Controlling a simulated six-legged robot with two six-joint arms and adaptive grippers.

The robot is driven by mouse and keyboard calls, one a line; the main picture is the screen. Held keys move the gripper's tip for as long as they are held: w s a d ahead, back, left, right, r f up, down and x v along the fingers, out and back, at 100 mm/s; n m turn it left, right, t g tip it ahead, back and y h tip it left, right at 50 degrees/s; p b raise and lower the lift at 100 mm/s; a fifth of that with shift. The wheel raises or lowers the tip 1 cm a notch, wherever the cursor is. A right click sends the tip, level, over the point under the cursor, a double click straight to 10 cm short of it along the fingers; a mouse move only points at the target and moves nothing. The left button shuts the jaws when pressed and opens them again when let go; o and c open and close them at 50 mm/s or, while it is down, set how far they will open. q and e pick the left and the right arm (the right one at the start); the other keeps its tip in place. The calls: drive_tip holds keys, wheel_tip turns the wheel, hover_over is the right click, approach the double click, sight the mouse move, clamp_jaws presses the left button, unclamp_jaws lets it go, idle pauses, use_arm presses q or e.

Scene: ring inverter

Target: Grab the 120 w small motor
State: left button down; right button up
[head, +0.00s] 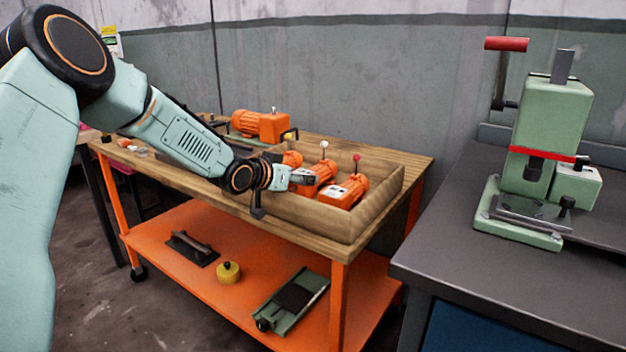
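Three orange motors stand in a wooden box on the cart: a rear one (293,158) partly hidden by my arm, a middle one (326,167) with a white-tipped stem, and a front one (346,192) with a red-tipped stem and a white label. I cannot read any wattage. My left gripper (308,178) reaches over the box's near side to the middle motor and covers part of it. Its fingers are too small to tell open from shut, and I cannot tell whether it touches the motor. My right gripper is not in view.
The wooden box (372,218) has raised walls around the motors. A larger orange motor (262,124) stands behind it on the cart top. A green press (545,130) stands on a grey bench (450,235) at right. The cart's orange lower shelf (200,290) holds several tools.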

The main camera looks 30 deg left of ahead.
use_arm(q)
drive_tip(key=shift+w+r, duration=0.1)
drive_tip(key=shift+r, duration=0.15)
drive_tip(key=shift+w, duration=0.1)
